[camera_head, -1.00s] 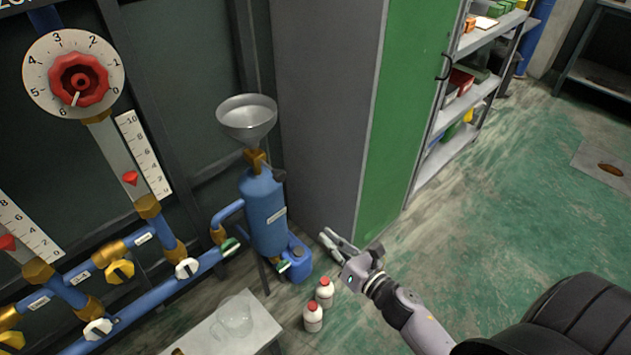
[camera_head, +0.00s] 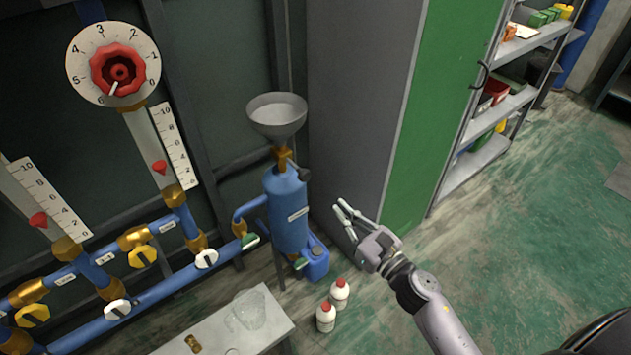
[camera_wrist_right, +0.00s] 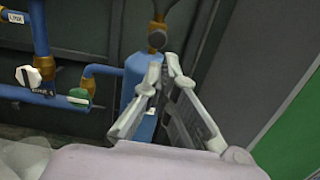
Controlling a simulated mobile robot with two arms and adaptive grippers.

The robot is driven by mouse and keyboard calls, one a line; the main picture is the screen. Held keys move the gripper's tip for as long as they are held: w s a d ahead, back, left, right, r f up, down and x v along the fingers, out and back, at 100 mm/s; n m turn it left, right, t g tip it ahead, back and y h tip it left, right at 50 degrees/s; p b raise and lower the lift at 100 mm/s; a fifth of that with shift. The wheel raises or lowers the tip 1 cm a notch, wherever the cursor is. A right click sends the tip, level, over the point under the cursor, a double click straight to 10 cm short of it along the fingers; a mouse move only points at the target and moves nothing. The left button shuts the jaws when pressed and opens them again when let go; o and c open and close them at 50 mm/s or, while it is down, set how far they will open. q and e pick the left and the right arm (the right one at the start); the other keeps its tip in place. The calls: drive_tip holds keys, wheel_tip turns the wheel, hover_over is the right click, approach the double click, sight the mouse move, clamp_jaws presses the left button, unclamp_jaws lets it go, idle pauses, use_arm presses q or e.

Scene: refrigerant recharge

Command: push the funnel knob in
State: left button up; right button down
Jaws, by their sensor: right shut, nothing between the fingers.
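The grey funnel (camera_head: 277,115) stands on a brass fitting above the blue tank (camera_head: 288,222). The funnel knob, a small dark knob (camera_head: 303,174), sticks out from the fitting under the funnel. In the right wrist view the dark round knob (camera_wrist_right: 156,40) faces me, just above the fingertips and a little to their left. My right gripper (camera_head: 340,207) is shut and empty, right of the tank and lower in the picture than the knob, apart from it. Its fingers (camera_wrist_right: 164,67) show in front of the tank in the wrist view. My left gripper is out of view.
A grey and green cabinet (camera_head: 362,100) stands right behind my gripper. Blue pipes with valves (camera_head: 170,290) run left of the tank. A blue canister (camera_head: 316,262), white bottles with red caps (camera_head: 339,292) and a bench with a glass jug (camera_head: 247,310) are below. The floor at right is clear.

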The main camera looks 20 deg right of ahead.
sight(309, 177)
drive_tip(key=p+x, duration=0.2)
drive_tip(key=x, duration=0.8)
drive_tip(key=shift+w, duration=0.15)
drive_tip(key=shift+b+x, duration=0.9)
drive_tip(key=shift+x, duration=0.7)
drive_tip(key=shift+f, duration=0.15)
